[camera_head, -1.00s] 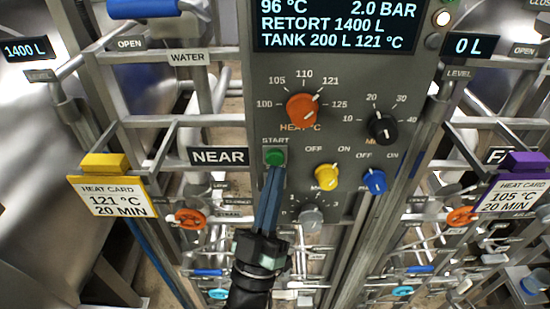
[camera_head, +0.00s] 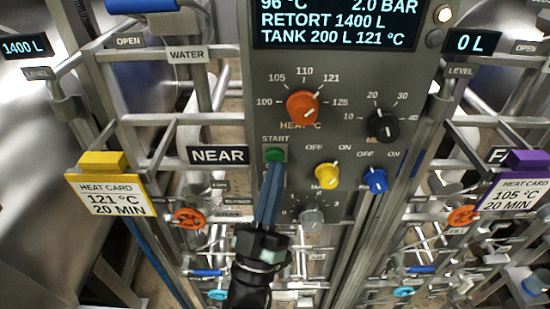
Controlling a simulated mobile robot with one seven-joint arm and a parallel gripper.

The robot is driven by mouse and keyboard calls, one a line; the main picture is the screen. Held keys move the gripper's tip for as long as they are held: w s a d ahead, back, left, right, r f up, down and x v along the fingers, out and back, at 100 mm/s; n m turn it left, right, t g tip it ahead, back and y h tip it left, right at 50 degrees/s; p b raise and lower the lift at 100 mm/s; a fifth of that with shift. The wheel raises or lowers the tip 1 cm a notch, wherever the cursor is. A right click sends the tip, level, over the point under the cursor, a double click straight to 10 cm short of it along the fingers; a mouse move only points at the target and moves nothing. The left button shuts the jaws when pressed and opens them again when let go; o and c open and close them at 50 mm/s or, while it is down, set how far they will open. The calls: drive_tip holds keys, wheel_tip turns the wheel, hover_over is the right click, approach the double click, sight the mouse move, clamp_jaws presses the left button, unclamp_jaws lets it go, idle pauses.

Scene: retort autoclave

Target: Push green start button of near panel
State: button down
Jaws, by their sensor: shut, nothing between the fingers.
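The green start button (camera_head: 275,154) sits on the grey near panel (camera_head: 351,206), under the label START and just right of the NEAR plate (camera_head: 218,155). My gripper (camera_head: 274,166) is shut and empty, and its blue fingers point up the panel. The fingertips overlap the lower edge of the button in the picture. I cannot tell whether they touch it or whether the button is pressed in. The panel display (camera_head: 334,22) reads 96 °C, 2.0 BAR, RETORT 1400 L, TANK 200 L 121 °C.
An orange heat knob (camera_head: 302,104), a black knob (camera_head: 383,127), a yellow knob (camera_head: 327,176), a blue knob (camera_head: 375,181) and a grey knob (camera_head: 311,218) surround the button. Heat cards hang left (camera_head: 113,195) and right (camera_head: 520,192). Pipes and valves fill both sides.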

drive_tip(key=shift+w+b, duration=0.45)
drive_tip(key=shift+w, duration=0.2)
idle(0.8)
drive_tip(key=shift+s, duration=0.1)
drive_tip(key=shift+s+p, duration=0.5)
drive_tip(key=shift+s, duration=0.45)
drive_tip(key=shift+s+p, duration=1.05)
drive_tip(key=shift+s, duration=1.5)
